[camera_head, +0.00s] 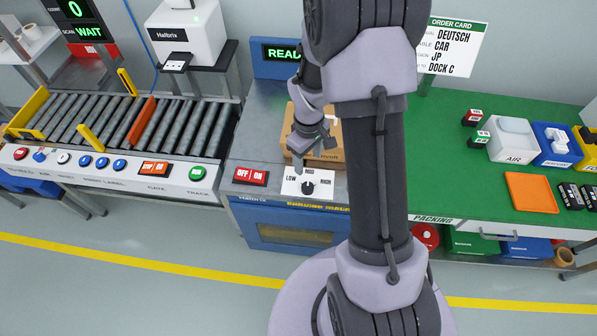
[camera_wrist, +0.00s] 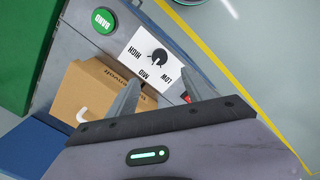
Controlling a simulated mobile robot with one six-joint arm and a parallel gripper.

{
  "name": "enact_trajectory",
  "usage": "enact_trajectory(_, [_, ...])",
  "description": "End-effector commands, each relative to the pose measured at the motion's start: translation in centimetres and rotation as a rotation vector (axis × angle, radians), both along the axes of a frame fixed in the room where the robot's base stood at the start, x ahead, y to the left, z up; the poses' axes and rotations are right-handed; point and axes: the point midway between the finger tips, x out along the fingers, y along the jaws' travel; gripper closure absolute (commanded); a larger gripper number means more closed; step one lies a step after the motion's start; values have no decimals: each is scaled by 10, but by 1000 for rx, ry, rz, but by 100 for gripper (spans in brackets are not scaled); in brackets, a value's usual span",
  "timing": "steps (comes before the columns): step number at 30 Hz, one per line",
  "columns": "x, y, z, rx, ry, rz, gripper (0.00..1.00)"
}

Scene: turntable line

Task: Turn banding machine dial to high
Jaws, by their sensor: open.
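The banding machine dial (camera_head: 308,187) is a black knob on a white plate marked LOW, MID and HIGH, on the machine's front panel. In the wrist view the dial (camera_wrist: 159,57) lies just beyond my fingertips. Its pointer seems turned toward LOW, but it is small. My gripper (camera_head: 318,141) is above and behind the dial, over the cardboard box, apart from the knob. In the wrist view my gripper (camera_wrist: 161,78) has its two fingers spread with nothing between them. The banding machine (camera_head: 262,112) is grey with a blue front.
The cardboard box (camera_wrist: 88,98) sits on the machine behind the dial. Red OFF and ON buttons (camera_head: 251,177) lie left of the dial; a green BAND button (camera_wrist: 104,21) is beyond HIGH. A roller conveyor (camera_head: 130,118) stands left, a green packing table (camera_head: 455,160) right.

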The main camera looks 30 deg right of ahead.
Motion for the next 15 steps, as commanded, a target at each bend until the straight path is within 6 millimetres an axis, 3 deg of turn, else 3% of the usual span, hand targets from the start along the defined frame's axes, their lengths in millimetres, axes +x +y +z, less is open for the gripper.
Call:
enact_trajectory(1, [-1, 0, -19, 2, 5, -1, 41])
enact_trajectory(9, [-1, -1, -102, 2, 4, -3, 41])
enact_trajectory(15, [0, -2, -140, 2, 3, -4, 41])
